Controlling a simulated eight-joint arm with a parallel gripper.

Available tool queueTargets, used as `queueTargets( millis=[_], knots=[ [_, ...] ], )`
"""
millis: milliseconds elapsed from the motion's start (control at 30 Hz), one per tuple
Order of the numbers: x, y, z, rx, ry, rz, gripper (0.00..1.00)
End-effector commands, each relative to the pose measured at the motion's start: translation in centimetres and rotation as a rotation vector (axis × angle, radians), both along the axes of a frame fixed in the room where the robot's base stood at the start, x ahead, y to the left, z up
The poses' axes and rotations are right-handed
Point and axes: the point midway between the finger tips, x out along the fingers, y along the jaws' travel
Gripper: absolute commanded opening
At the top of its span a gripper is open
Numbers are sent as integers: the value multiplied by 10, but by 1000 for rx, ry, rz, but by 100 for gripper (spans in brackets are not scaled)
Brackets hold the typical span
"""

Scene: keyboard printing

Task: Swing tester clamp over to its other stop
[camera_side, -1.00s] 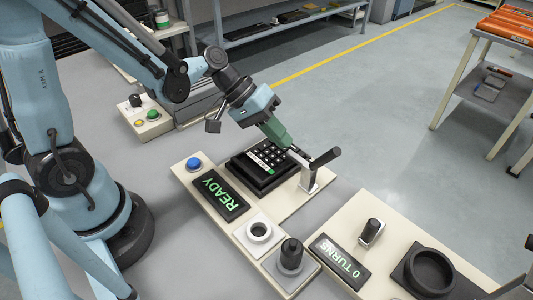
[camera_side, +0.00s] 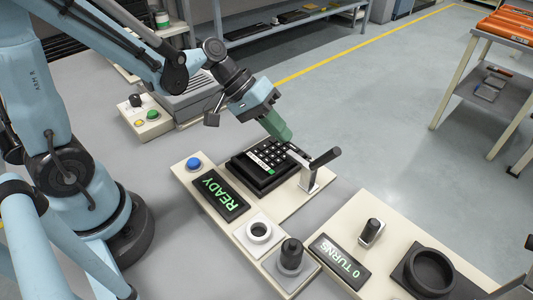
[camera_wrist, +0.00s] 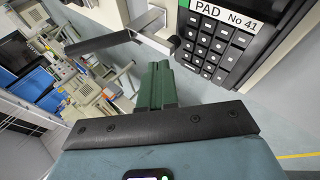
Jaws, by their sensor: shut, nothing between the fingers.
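The tester clamp (camera_side: 309,178) is a metal post and bar with a black handle that points up and right in the side view. Its pale bar reaches left to the edge of the black keypad (camera_side: 247,170). In the wrist view the clamp's black handle (camera_wrist: 100,43) runs left from the metal bar (camera_wrist: 152,33), beside the keypad (camera_wrist: 210,52) marked "PAD No 41". My gripper (camera_side: 287,140) has green fingers, shut and empty, just above the bar's left end. The fingers (camera_wrist: 157,68) also show just below the bar in the wrist view. Contact cannot be told.
A green "READY" display (camera_side: 220,195) and blue button (camera_side: 193,163) sit on the tester's panel. A white ring (camera_side: 259,231) and black knob (camera_side: 291,253) are in front. A "0 TURNS" display (camera_side: 341,262) stands at right. The floor behind is open.

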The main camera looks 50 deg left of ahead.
Motion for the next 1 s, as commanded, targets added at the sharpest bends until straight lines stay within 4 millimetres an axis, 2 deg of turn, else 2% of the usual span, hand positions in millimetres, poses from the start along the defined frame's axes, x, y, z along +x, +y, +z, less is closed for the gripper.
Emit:
queueTargets(
  millis=[167,600,800,1000],
  knots=[
    [-1,0,23,0,0,0,0],
    [-27,53,74,0,1,4,0],
    [-32,65,86,0,0,1,0],
    [-34,67,89,0,0,0,0]
  ],
)
